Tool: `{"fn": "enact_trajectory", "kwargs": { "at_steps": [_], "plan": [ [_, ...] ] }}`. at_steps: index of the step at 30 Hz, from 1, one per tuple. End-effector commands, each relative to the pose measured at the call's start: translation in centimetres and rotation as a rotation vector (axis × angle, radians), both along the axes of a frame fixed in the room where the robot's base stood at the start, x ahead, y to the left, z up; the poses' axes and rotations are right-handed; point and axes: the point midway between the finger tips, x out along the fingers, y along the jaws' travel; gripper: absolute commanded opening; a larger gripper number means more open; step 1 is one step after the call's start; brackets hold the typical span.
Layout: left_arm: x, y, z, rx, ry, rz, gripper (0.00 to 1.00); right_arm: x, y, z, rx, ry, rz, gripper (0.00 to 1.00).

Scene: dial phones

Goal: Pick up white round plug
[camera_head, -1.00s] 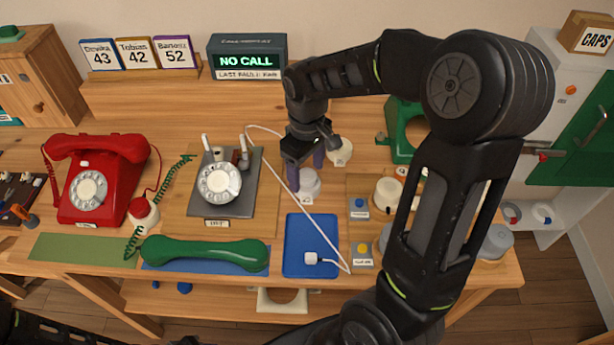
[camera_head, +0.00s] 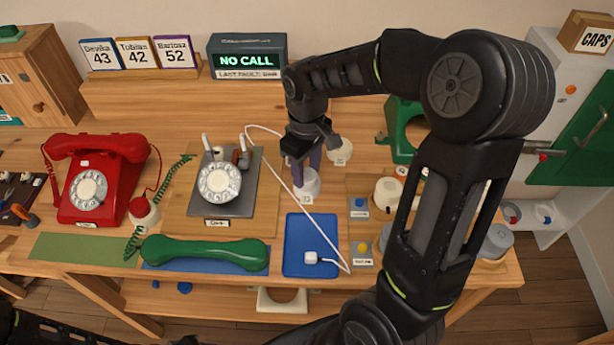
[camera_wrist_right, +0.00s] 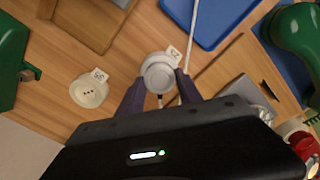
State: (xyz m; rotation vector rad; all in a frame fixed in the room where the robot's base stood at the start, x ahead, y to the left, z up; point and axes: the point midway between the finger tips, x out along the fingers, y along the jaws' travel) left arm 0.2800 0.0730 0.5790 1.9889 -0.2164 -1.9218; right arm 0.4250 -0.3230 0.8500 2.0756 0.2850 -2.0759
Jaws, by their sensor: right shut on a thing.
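My left gripper is out of view; only dark arm parts show at the bottom left.
A white round socket (camera_head: 340,151) with a tag stands just behind the plug. A grey dial phone (camera_head: 232,200), green handset (camera_head: 205,254) and red phone (camera_head: 100,178) are left.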

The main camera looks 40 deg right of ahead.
Motion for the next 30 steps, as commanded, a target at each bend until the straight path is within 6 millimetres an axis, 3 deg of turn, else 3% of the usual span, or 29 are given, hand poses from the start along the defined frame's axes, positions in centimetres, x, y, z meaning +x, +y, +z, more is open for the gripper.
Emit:
{"fn": "enact_trajectory", "kwargs": {
  "at_steps": [8,17,23,30],
  "plan": [
    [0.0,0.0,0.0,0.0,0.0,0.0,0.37,0.0,0.0,0.0,0.0,0.0,0.0,0.07],
    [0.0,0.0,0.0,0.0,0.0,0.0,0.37,0.0,0.0,0.3,0.0,-0.001,0.0,0.05],
    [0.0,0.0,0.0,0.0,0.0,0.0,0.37,0.1,0.0,2.5,-0.001,-0.005,0.0,0.05],
    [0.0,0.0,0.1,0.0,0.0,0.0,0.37,0.1,0.0,7.2,-0.001,-0.004,0.0,0.05]
  ]
}}
